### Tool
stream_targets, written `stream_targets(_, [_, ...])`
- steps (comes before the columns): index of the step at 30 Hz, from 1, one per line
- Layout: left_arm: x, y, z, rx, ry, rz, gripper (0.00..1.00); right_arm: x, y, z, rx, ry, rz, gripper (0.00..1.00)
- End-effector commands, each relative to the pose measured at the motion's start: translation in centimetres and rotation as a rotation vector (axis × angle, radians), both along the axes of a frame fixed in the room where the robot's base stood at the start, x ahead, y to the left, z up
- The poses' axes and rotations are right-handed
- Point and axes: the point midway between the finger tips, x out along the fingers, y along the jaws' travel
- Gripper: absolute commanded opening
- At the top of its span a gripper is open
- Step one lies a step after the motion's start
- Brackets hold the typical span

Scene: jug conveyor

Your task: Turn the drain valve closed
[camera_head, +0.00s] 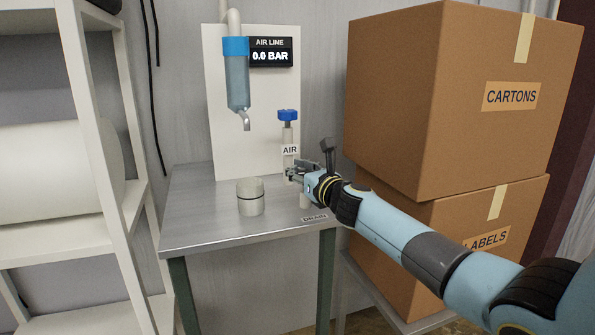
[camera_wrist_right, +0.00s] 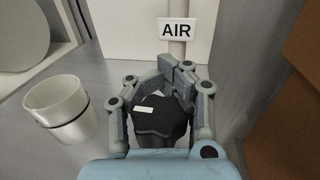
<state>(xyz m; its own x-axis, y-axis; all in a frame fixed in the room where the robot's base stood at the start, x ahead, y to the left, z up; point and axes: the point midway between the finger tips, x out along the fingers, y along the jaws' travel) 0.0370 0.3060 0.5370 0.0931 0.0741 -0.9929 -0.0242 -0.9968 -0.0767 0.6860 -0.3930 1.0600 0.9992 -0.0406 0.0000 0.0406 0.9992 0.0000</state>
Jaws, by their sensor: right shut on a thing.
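The drain valve's black knob (camera_wrist_right: 152,118) shows in the right wrist view, with a short white mark on its top. My right gripper (camera_head: 303,170) reaches in over the right side of the metal table. In the right wrist view its fingers (camera_wrist_right: 165,78) are closed around the knob, one on each side. In the head view the gripper hides the knob, and a pale post (camera_head: 305,200) shows below it. A DRAIN label (camera_head: 315,218) is at the table's front edge. My left gripper is not in view.
A white cup with a dark band (camera_head: 250,205) stands left of the valve. Behind are a blue AIR valve (camera_head: 288,115), a blue filter bowl (camera_head: 237,85) and a display (camera_head: 271,52) reading 0.0 BAR. Stacked cartons (camera_head: 440,100) crowd the right. The table's left part (camera_head: 195,215) is clear.

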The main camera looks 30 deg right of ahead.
Motion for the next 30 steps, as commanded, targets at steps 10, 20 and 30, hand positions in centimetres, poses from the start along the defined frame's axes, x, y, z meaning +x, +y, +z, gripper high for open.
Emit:
stream_targets(10, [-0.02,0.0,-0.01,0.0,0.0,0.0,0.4,-0.13,0.16,-0.4,0.002,0.005,0.003,0.0])
stream_targets(20, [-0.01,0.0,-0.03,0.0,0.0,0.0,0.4,-0.2,0.23,-0.6,0.004,0.008,0.003,0.0])
stream_targets(30, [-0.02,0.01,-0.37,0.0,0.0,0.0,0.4,-0.25,0.06,-0.82,0.007,0.01,-0.065,0.0])
